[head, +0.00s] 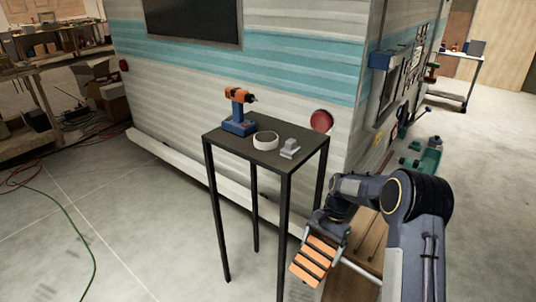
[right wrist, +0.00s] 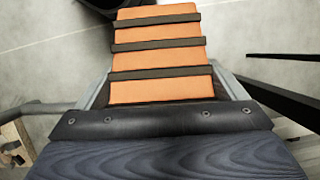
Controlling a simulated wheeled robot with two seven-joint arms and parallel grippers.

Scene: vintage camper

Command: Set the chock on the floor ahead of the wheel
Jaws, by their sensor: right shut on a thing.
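The chock (head: 313,262) is an orange wedge-like block with black ribs across it. My right gripper (head: 327,228) is shut on it and holds it beside the legs of the small black table, with the chock hanging below the gripper. In the right wrist view the chock (right wrist: 158,57) sticks out ahead between the fingers, above grey floor. A dark rounded thing (right wrist: 97,4) is cut off at the top edge there; it may be the wheel, but I cannot tell. The head view shows no clear wheel. My left gripper is out of view.
The black table (head: 222,139) carries an orange and blue drill (head: 239,112), a white tape roll (head: 265,140) and a small grey part (head: 290,149). The teal-striped camper (head: 270,70) stands behind. A green hose (head: 75,232) lies on the open floor at left.

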